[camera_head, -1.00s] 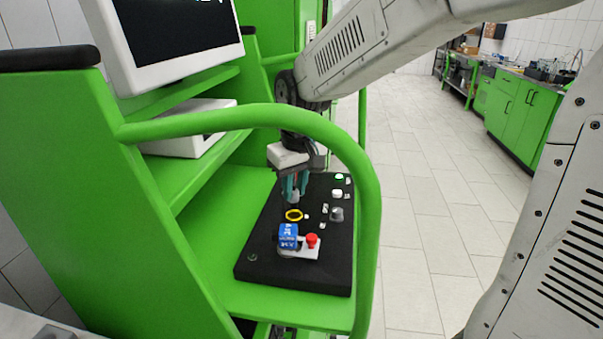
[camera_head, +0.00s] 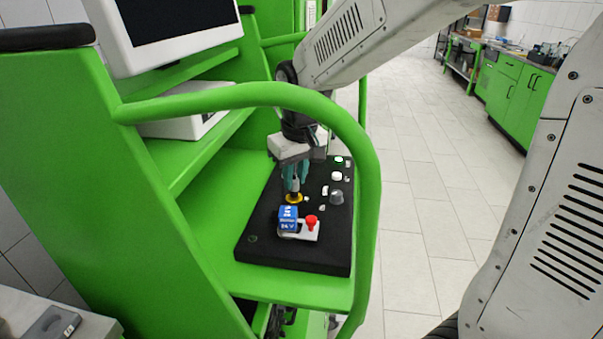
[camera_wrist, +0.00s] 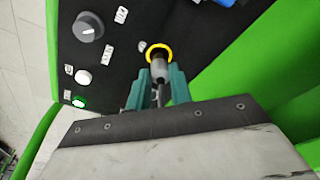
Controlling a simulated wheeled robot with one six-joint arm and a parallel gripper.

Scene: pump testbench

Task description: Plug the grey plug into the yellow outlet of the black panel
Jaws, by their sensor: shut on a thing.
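The black panel (camera_head: 262,225) lies on the green bench shelf. The yellow outlet (camera_head: 293,198) is a ring on the panel, and it also shows in the wrist view (camera_wrist: 159,49). My gripper (camera_head: 295,184) is above the outlet, its teal fingers pointing down. In the wrist view my gripper (camera_wrist: 160,88) is shut on the grey plug (camera_wrist: 160,69). The plug's far end is at the yellow ring and overlaps its middle. I cannot tell how deep it sits in the outlet.
A blue block (camera_head: 288,219) and a red button (camera_head: 311,220) stand on the panel close to the outlet. A grey knob (camera_head: 336,197) and white buttons line its right side. A green rail (camera_head: 345,130) arches in front of the shelf.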

